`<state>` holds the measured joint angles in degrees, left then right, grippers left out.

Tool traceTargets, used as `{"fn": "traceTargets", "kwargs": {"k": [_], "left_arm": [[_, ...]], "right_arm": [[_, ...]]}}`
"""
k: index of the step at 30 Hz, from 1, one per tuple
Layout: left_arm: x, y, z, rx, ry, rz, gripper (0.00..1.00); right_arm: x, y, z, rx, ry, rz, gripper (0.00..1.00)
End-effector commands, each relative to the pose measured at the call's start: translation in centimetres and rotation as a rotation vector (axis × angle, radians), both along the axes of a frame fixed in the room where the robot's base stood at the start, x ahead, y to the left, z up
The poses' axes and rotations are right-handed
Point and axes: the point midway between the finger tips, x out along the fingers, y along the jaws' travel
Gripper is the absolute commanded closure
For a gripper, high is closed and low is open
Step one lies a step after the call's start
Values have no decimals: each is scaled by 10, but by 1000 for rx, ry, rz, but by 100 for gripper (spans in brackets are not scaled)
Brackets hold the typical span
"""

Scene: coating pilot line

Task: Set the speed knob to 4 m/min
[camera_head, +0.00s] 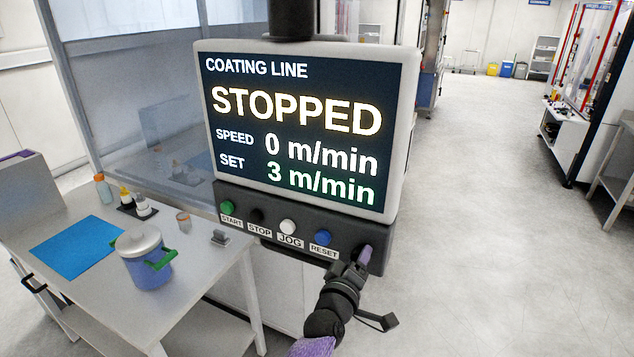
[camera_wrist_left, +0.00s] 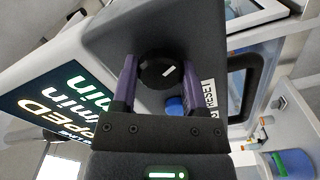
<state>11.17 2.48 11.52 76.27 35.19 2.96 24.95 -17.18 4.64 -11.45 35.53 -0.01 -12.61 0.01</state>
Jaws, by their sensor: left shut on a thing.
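The control panel's screen (camera_head: 303,130) reads STOPPED, SPEED 0 m/min and SET 3 m/min. The button box (camera_head: 270,225) below it carries green, black, white and blue buttons. The black speed knob (camera_wrist_left: 161,70) with a white pointer mark shows in the left wrist view; in the head view my gripper hides it. My left gripper (camera_head: 360,263) is at the right end of the box. In the left wrist view its purple fingers stand on both sides of the knob, shut on it. My right gripper is in neither view.
The blue RESET button (camera_head: 323,238) is close to the left of my gripper. A table (camera_head: 205,265) at the left holds a lidded blue pot (camera_head: 148,268), a blue mat (camera_head: 78,246) and small bottles. The floor (camera_head: 490,220) to the right is clear.

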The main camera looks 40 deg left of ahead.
Motion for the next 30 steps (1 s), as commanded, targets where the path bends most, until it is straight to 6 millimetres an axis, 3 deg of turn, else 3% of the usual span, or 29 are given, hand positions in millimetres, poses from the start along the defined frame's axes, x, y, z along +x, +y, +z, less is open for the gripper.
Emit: {"fn": "traceTargets", "kwargs": {"k": [2,9,18,23,24,30], "left_arm": [[0,0,1,61,17,-1,100],[0,0,1,509,126,-1,100],[0,0,-1,569,139,0,100],[0,-1,1,939,229,-2,100],[0,-1,0,1002,244,-2,41],[0,0,-1,989,239,-1,2]], "right_arm": [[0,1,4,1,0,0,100],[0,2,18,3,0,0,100],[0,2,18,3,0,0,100],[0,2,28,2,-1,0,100],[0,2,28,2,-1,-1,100],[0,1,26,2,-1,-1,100]]}}
